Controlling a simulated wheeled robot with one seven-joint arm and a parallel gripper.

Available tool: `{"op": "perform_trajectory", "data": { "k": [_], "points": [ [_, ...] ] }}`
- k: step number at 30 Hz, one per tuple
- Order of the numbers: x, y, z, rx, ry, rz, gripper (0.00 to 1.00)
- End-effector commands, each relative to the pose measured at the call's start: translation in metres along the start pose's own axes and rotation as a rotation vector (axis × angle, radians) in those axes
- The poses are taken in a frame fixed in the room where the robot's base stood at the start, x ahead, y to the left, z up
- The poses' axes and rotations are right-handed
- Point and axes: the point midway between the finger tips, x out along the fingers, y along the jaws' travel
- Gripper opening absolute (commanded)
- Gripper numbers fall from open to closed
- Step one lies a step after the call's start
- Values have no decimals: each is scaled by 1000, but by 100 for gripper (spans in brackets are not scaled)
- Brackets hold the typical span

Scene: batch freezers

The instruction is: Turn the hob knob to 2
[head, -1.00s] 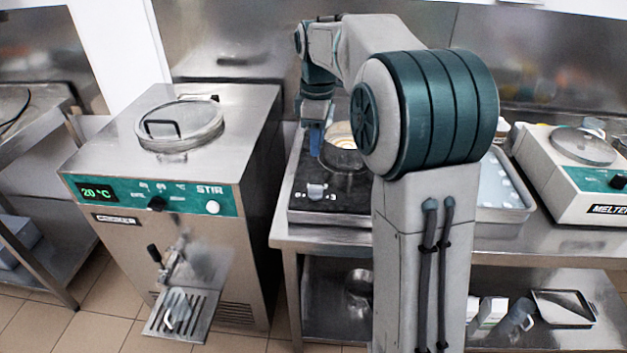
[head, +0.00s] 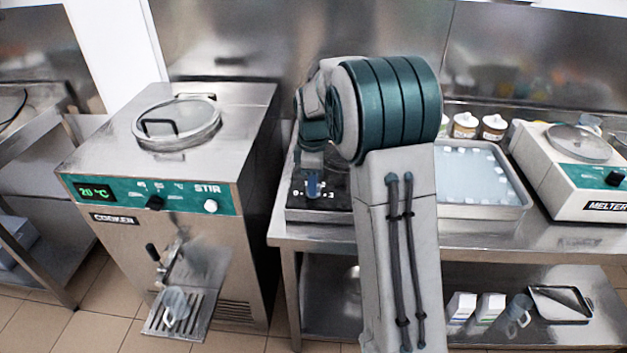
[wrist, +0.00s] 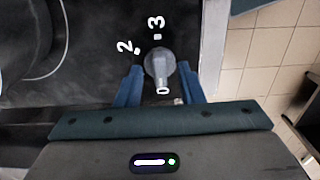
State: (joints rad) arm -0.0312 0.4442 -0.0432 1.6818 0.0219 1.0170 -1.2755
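The hob knob (wrist: 158,62) is a round grey dial with a raised bar and a white mark at the bar's near end, in the wrist view. The printed 2 (wrist: 124,46) lies to its upper left and the 3 (wrist: 156,22) above it. The white mark points toward my gripper's body, away from both numbers. My gripper (wrist: 161,72) is open, with one blue finger on each side of the knob; contact with it is not clear. In the head view my gripper (head: 313,186) is over the front of the black hob (head: 325,214), hiding most of the knob.
The cooker (head: 120,260) with its lidded top stands left of the bench. Cartons and a jug stand on the shelf below.

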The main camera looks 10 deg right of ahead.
Motion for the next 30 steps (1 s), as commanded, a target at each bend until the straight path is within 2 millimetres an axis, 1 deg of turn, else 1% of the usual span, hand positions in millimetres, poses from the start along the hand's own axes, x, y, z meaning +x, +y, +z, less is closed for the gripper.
{"op": "perform_trajectory", "data": {
  "k": [3,11,12,14,15,23,30],
  "points": [
    [5,0,0,0,0,1,35],
    [6,0,0,0,0,1,35],
    [6,0,0,0,0,1,23],
    [6,0,0,-1,0,1,7],
    [6,0,0,-1,0,1,0],
    [6,0,0,7,0,1,0],
    [6,0,0,87,0,1,0]
  ]
}}
